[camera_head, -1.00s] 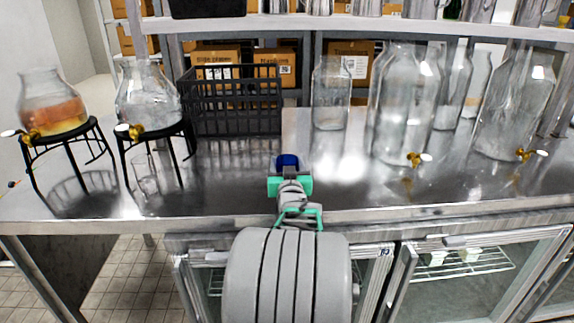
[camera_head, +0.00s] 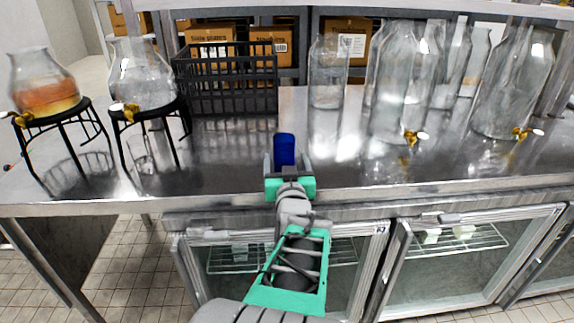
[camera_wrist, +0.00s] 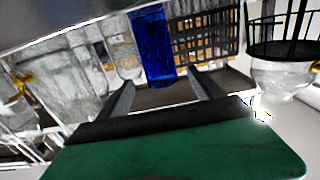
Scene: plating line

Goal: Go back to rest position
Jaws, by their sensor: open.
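In the wrist view, which looks upside down, the blue object (camera_wrist: 152,45) appears between the fingers of my gripper (camera_wrist: 161,80). I cannot tell whether the fingers touch it. Its lower part is partly hidden by my gripper in the head view.
The metal counter (camera_head: 225,165) holds a black crate (camera_head: 225,85), a dispenser with orange liquid (camera_head: 45,85), a clear dispenser (camera_head: 140,75) and several glass jars (camera_head: 400,90) on the right. Glass-door fridges (camera_head: 450,250) stand below. Bare counter lies around the blue object.

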